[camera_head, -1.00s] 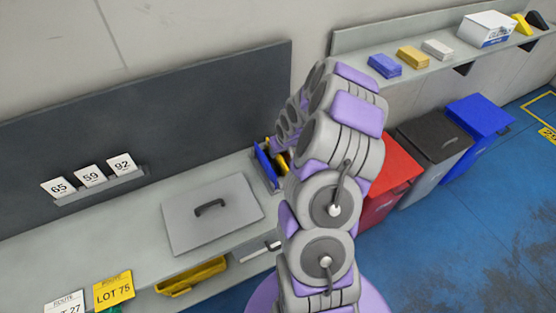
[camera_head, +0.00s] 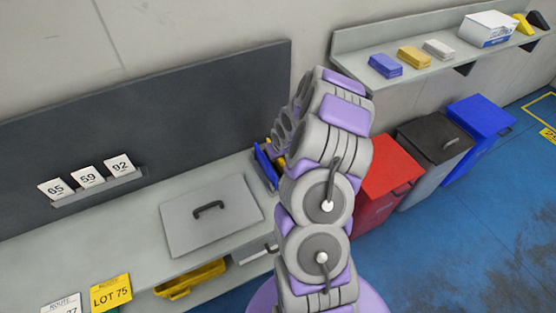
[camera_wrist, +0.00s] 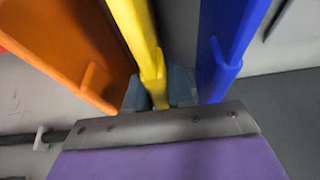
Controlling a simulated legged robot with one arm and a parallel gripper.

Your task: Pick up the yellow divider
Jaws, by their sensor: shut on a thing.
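The yellow divider (camera_wrist: 138,38) stands upright in the wrist view, with its lower end between the two blue-grey fingers of my gripper (camera_wrist: 159,90). My gripper is shut on it. An orange divider (camera_wrist: 75,45) is to its left and a blue divider (camera_wrist: 228,45) to its right, both outside the fingers. In the head view my arm hides my gripper and most of the dividers. The blue divider (camera_head: 265,165) shows beside the arm at the counter's right end, with a little yellow next to it.
A grey lidded panel (camera_head: 185,230) lies on the counter. A yellow bin (camera_head: 190,280) is below it. Red (camera_head: 390,170), black (camera_head: 435,145) and blue (camera_head: 480,120) bins stand right of my arm. A wall shelf (camera_head: 415,65) holds small blocks and a white box.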

